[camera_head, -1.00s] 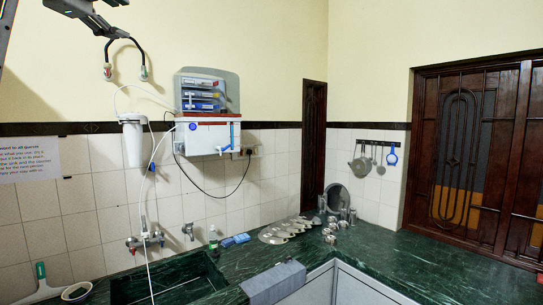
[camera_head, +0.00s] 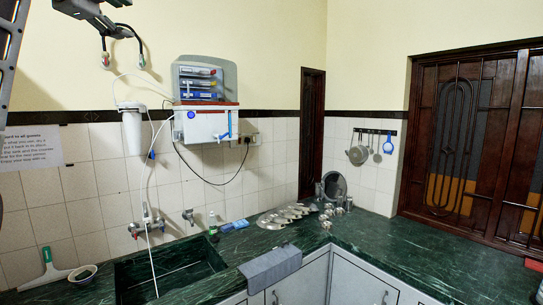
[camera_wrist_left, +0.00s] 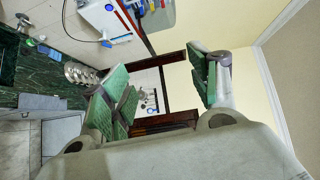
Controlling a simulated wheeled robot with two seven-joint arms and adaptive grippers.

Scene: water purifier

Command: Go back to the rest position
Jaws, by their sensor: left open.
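My left gripper (camera_head: 123,61) hangs at the upper left of the head view, in front of the bare yellow wall. Its two fingers are apart and nothing is between them. In the left wrist view my left gripper (camera_wrist_left: 158,90) shows green finger pads spread wide, with no object between them. The water purifier (camera_head: 204,124) is on the wall to the right of and below the gripper, clear of it. It also shows at the top of the left wrist view (camera_wrist_left: 106,18). My right gripper is in neither view.
A white filter canister (camera_head: 132,130) hangs left of the purifier, with a thin hose running down to the sink (camera_head: 165,272). The green counter (camera_head: 375,250) holds metal dishes (camera_head: 285,215) and a grey cloth (camera_head: 270,266). The wall around the gripper is bare.

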